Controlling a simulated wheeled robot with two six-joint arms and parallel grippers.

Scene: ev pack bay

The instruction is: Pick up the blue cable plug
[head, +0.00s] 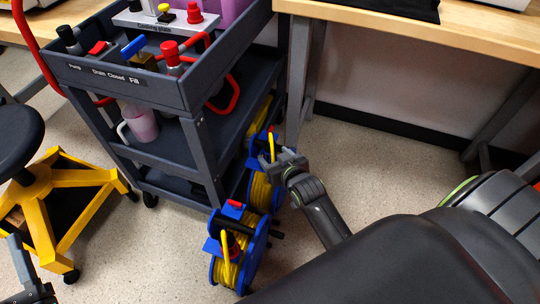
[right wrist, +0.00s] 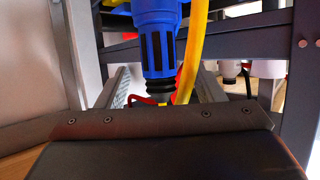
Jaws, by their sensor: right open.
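The blue cable plug (right wrist: 157,38) shows large in the right wrist view, upright, with dark slots in its sides and a dark ribbed lower end. A yellow cable (right wrist: 191,48) runs beside it. My right gripper (right wrist: 162,88) is open, with one finger on each side below the plug's blue body; I cannot tell whether either touches. In the head view my right gripper (head: 285,160) is beside the cable reels at the cart's right side, where the plug is hard to make out. My left gripper (head: 30,285) shows partly at the bottom left; its opening is unclear.
A blue reel with yellow cable (head: 238,252) stands on the floor in front, with another reel (head: 262,190) behind it. The grey cart (head: 190,150) is close on the left. A yellow-legged stool (head: 60,190) stands further left. A wooden bench (head: 440,25) is behind.

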